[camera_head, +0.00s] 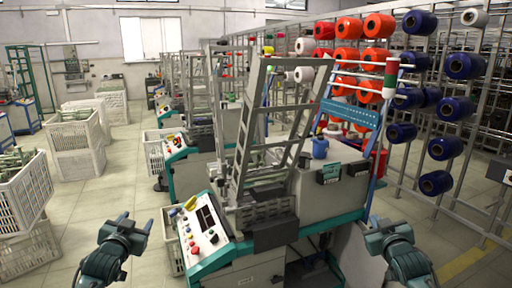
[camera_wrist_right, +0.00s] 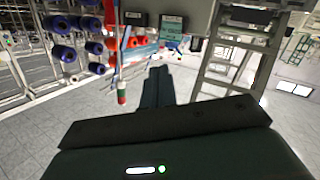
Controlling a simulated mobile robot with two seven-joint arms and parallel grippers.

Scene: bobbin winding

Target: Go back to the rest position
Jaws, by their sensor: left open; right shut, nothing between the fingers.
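My left gripper (camera_head: 134,222) is in the lower left of the head view, with its fingers apart and nothing between them. It is over the floor, left of the winding machine's control panel (camera_head: 203,228) and apart from it. My right gripper (camera_head: 383,226) is at the lower right of the head view, beside the right end of the winding machine (camera_head: 318,190). In the right wrist view its fingers (camera_wrist_right: 158,80) lie together with nothing held. I cannot tell how far it is from the machine's side.
White crates (camera_head: 22,195) stand at the left, the nearest holding bobbins. More stacked crates (camera_head: 78,135) stand behind. A rack with blue spools (camera_head: 445,147) and red spools (camera_head: 348,28) runs along the right. Floor (camera_head: 115,190) is clear between crates and machine.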

